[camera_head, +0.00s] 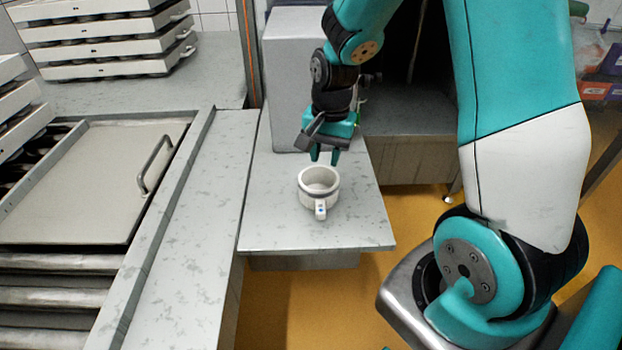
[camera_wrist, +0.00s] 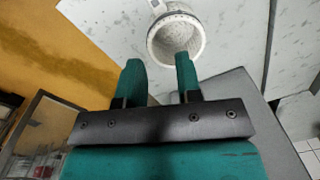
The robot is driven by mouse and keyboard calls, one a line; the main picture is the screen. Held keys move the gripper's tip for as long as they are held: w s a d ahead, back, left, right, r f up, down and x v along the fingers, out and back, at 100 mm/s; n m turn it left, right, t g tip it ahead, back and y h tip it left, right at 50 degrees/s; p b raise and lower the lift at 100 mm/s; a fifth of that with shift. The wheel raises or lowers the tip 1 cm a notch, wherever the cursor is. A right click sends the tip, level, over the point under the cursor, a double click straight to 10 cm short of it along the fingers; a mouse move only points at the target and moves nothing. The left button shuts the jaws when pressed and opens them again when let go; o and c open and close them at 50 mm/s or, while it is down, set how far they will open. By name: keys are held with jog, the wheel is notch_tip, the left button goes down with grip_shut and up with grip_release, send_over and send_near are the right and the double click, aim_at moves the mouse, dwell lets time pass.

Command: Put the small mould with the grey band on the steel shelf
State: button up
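A small white mould (camera_head: 319,190) with a grey band around it stands upright on a grey speckled metal shelf (camera_head: 275,232). Its handle points toward the front of the head view. In the wrist view the mould (camera_wrist: 176,38) shows its open, perforated inside just beyond the fingertips, with its handle at the top edge. My gripper (camera_head: 325,158) is just behind the mould in the head view, pointing down, fingers apart. In the wrist view my gripper (camera_wrist: 157,64) has nothing between its two green fingers. It appears clear of the mould.
A grey box-like block (camera_head: 290,75) stands at the back of the shelf, beside my arm. To the left are a lidded tray with a handle (camera_head: 150,165) and stacked white trays (camera_head: 105,40). The shelf around the mould is clear; its front and right edges drop to an orange floor.

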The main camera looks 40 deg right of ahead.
jog(key=s+a+r+n+y, duration=0.1)
jog(key=s+a+r+n, duration=0.6)
jog(key=s+a+n, duration=0.2)
jog(key=s+a+r+n+y, duration=0.2)
jog(key=s+a+r+n, duration=0.5)
jog(key=a, duration=0.4)
jog(key=shift+s+n+y, duration=0.3)
jog(key=shift+s+n, duration=0.6)
jog(key=shift+s, duration=0.1)
jog(key=shift+a, duration=0.1)
